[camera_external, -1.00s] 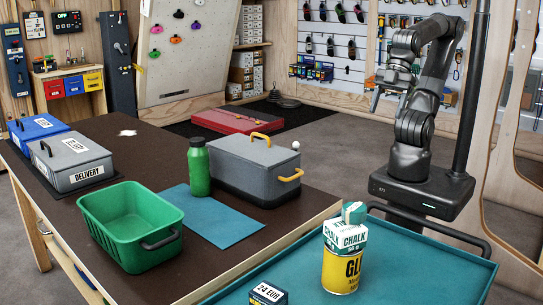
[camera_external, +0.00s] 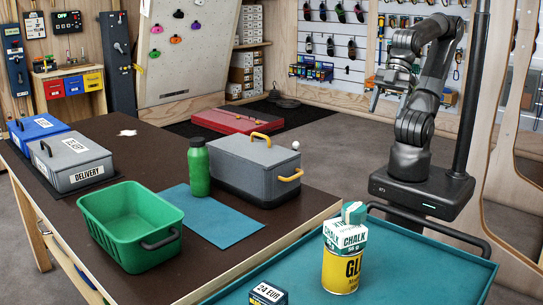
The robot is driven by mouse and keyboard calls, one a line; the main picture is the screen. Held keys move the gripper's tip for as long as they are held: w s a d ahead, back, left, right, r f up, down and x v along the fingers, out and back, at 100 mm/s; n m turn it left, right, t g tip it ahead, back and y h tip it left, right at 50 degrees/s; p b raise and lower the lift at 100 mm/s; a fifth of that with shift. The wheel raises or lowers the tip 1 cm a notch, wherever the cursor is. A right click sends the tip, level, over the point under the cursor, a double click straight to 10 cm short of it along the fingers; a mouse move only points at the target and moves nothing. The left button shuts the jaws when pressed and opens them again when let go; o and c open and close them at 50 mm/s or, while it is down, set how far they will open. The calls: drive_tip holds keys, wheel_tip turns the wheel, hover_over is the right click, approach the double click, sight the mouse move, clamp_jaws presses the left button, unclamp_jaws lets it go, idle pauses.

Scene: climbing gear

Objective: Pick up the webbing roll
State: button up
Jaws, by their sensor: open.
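A small teal item with a pale band (camera_external: 354,212) sits on top of a white and green chalk box (camera_external: 345,237); it may be the webbing roll, but it is too small to be sure. The chalk box rests on a yellow can (camera_external: 341,270) on the teal-topped surface (camera_external: 420,262) at the front right. My gripper (camera_external: 373,98) is open and empty, raised in the air well behind and above this stack, in front of the wall display.
A green crate (camera_external: 112,199), a green bottle (camera_external: 199,168), a grey case with yellow handles (camera_external: 254,165) and a grey delivery box (camera_external: 75,166) stand on the brown table. A small dark 24 EUR box (camera_external: 268,294) lies left of the can.

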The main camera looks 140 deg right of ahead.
drive_tip(key=w+a+r+m+g, duration=0.1)
drive_tip(key=w+a+r+m, duration=0.1)
drive_tip(key=w+r, duration=0.5)
drive_tip(key=m+g+h, duration=0.2)
drive_tip(key=m, duration=0.5)
hover_over(355, 207)
drive_tip(key=s+a, duration=0.1)
drive_tip(key=a, duration=0.1)
wheel_tip(355, 207, down, 11)
drive_tip(key=shift+s, duration=0.15)
drive_tip(key=shift+d+x, duration=0.15)
drive_tip(key=shift+x, duration=1.2)
drive_tip(key=shift+d+x, duration=0.2)
drive_tip(key=shift+x, duration=1.15)
drive_tip(key=shift+c, duration=0.2)
